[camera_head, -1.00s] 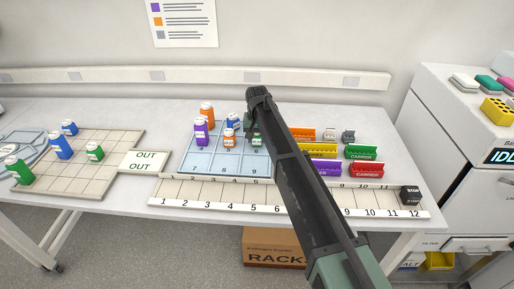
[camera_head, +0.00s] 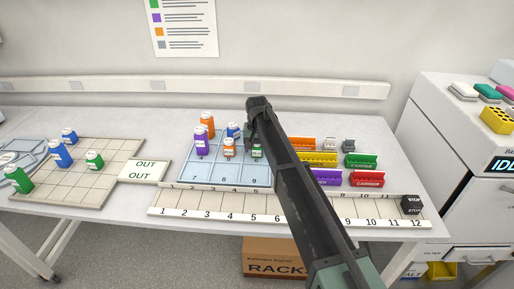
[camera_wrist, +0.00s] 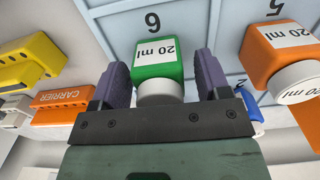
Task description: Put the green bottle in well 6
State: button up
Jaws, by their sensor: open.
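The green bottle (camera_wrist: 158,62) has a white cap and a "20 ml" label. In the wrist view it stands between the two fingers of my gripper (camera_wrist: 158,88), which is open, with a finger on either side. The number 6 (camera_wrist: 152,22) is on the blue tray right beside the bottle, so it appears to stand in well 6. In the head view the bottle (camera_head: 257,151) is partly hidden by my arm, at the right side of the blue tray (camera_head: 202,177). Whether the fingers touch the bottle is unclear.
A small orange bottle (camera_wrist: 283,55) stands close by at well 5. A purple bottle (camera_head: 201,145), a blue bottle (camera_head: 233,130) and a larger orange bottle (camera_head: 207,122) are also on the tray. Coloured carriers, such as a yellow one (camera_head: 318,160), lie to the right. The front wells 7 and 8 are empty.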

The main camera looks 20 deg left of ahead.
notch_tip(320, 180, up, 12)
jog(key=p, duration=1)
jog(key=shift+f+p, duration=0.1)
jog(key=shift+p, duration=0.25)
jog(key=shift+f, duration=0.15)
jog(key=s+d+m, duration=0.1)
jog(key=s+d, duration=0.3)
jog(key=d, duration=0.8)
jog(key=s+d, duration=0.4)
jog(key=d, duration=0.7)
jog(key=s+d+m, duration=0.2)
jog(key=s+d, duration=1.7)
jog(key=d, duration=0.3)
jog(key=shift+s, duration=0.4)
